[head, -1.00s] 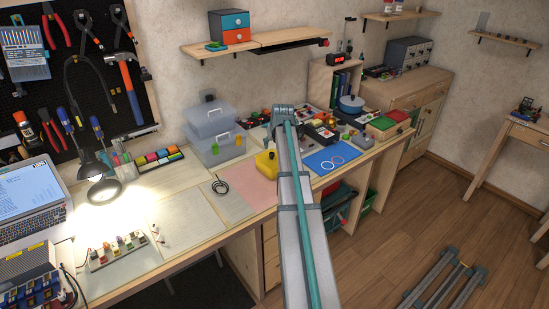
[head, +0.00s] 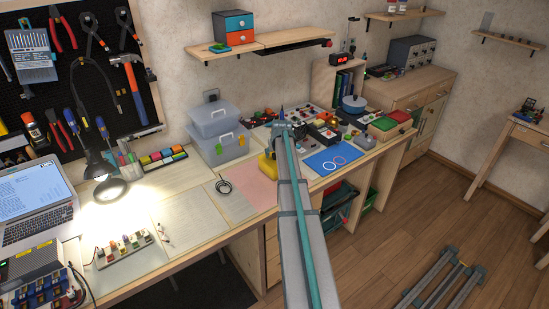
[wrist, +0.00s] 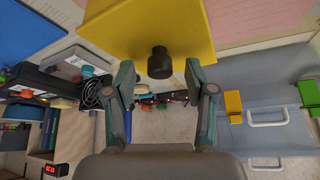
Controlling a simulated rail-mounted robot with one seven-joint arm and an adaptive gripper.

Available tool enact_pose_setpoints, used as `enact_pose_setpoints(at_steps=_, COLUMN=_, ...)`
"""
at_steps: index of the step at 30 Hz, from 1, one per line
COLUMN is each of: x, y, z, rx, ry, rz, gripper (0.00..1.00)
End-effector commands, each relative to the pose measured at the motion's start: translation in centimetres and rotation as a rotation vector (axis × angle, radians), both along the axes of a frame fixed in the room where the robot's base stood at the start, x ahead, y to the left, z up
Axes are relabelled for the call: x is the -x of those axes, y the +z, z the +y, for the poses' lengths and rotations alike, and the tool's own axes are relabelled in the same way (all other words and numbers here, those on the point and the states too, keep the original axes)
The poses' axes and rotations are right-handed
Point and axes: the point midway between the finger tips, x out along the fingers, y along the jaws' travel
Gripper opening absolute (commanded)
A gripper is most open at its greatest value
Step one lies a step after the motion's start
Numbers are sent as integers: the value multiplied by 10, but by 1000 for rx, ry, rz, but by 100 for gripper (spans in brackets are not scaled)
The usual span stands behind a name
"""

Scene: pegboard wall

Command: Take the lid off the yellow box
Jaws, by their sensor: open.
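The yellow box (head: 266,168) stands on the workbench in the head view, partly hidden behind my arm. In the wrist view its yellow lid (wrist: 150,22) fills the top middle, with a round black knob (wrist: 159,62) on it. My gripper (wrist: 159,73) is open, with one finger on each side of the knob and a visible gap to each. The fingertips are close to the knob, but I cannot tell their exact depth against it. In the head view my gripper is hidden by my arm.
Grey lidded bins (head: 218,140) stand left of the box. A pink mat (head: 254,190) lies in front of it. A blue mat (head: 332,160) lies to the right. Tools and parts crowd the bench behind. A wall shelf (head: 262,43) hangs above.

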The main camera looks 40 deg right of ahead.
Motion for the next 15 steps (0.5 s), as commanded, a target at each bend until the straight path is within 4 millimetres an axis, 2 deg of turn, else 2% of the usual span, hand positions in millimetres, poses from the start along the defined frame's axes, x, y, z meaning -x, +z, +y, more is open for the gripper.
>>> enact_pose_setpoints(at_steps=4, x=-6, y=-11, z=-3, rx=0, ry=0, rz=1, gripper=55)
enact_pose_setpoints(at_steps=10, x=-5, y=-11, z=-2, rx=0, ry=0, rz=0, gripper=55)
enact_pose_setpoints(at_steps=11, x=-6, y=-11, z=-2, rx=0, ry=0, rz=0, gripper=52)
enact_pose_setpoints(at_steps=15, x=-5, y=-11, z=-2, rx=0, ry=0, rz=0, gripper=28)
